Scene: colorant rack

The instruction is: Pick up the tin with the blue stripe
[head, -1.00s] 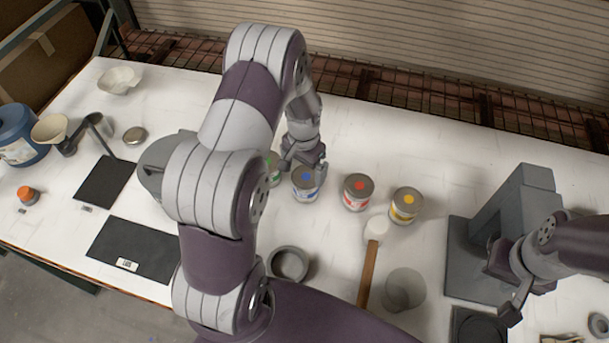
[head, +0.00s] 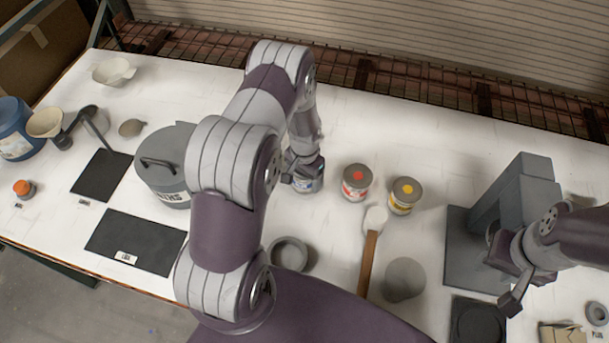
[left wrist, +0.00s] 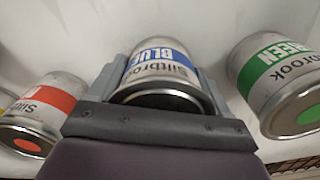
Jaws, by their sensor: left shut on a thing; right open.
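The blue-striped tin (head: 309,185) stands on the white table, mostly covered by my left gripper (head: 302,176) in the head view. In the left wrist view the tin, lettered BLUE (left wrist: 162,62), sits between the two fingers, which are shut on its sides. It looks still at table height; I cannot tell any lift. My right gripper (head: 510,277) is open and empty beside the grey stand at the right.
A red tin (head: 356,187) and a yellow tin (head: 404,203) stand right of the blue one. The green tin (left wrist: 268,70) is close by, hidden in the head view by my left arm.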

